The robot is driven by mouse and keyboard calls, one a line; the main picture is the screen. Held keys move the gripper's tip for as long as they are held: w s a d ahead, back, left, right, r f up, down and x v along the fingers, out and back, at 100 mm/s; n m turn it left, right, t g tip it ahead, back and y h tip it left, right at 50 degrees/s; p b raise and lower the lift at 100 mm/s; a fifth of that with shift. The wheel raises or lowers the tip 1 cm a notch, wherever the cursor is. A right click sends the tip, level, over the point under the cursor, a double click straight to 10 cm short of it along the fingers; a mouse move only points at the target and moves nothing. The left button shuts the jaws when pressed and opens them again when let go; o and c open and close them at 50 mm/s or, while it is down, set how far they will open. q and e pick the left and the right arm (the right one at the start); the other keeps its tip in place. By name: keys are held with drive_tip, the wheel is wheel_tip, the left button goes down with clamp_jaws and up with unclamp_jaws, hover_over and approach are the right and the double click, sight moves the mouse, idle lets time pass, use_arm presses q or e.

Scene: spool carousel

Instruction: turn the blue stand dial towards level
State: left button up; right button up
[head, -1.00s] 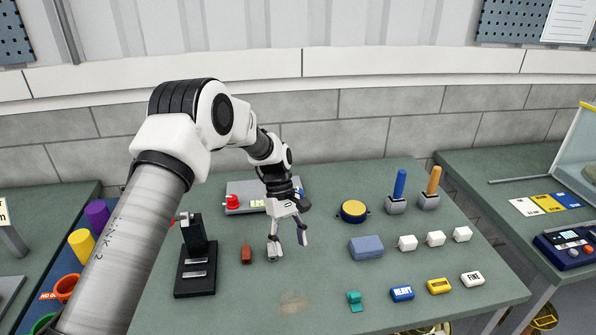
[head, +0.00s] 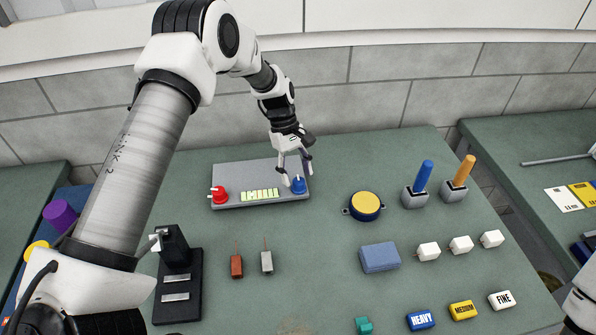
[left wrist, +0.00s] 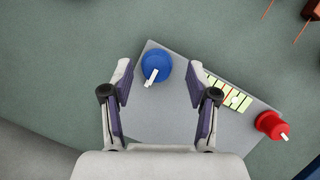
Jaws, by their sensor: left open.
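The blue dial (head: 298,186) with a white pointer sits at the right end of a grey panel (head: 232,172) in the head view. In the left wrist view the blue dial (left wrist: 155,64) lies beyond the fingertips, nearer the left finger, its pointer toward the lower left of that picture. My left gripper (head: 294,172) is open above the dial, with no visible grip on it; it also shows in the left wrist view (left wrist: 160,90). A strip of yellow-green bars (head: 261,195) with a small round marker lies between the blue dial and a red dial (head: 219,195). My right gripper is out of view.
A black stand (head: 177,275) and two small blocks, brown (head: 237,266) and grey (head: 267,261), are in front of the panel. A yellow-topped round object (head: 367,206), a blue block (head: 379,257) and two handled tools stand to the right.

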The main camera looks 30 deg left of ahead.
sight(299, 185)
use_arm(q)
drive_tip(key=f, duration=0.2)
drive_tip(key=shift+w+f, duration=0.3)
drive_tip(key=shift+f, duration=0.1)
drive_tip(key=shift+s+d+r, duration=0.15)
drive_tip(key=shift+s+r, duration=0.05)
drive_tip(key=shift+r, duration=0.05)
drive_tip(key=shift+c, duration=1.1)
drive_tip(key=shift+s, duration=0.1)
drive_tip(key=c, duration=0.6)
clamp_jaws()
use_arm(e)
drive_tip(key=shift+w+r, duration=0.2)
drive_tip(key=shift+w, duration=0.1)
use_arm(q)
drive_tip(key=shift+f+m, duration=0.1)
drive_tip(key=shift+m, duration=0.3)
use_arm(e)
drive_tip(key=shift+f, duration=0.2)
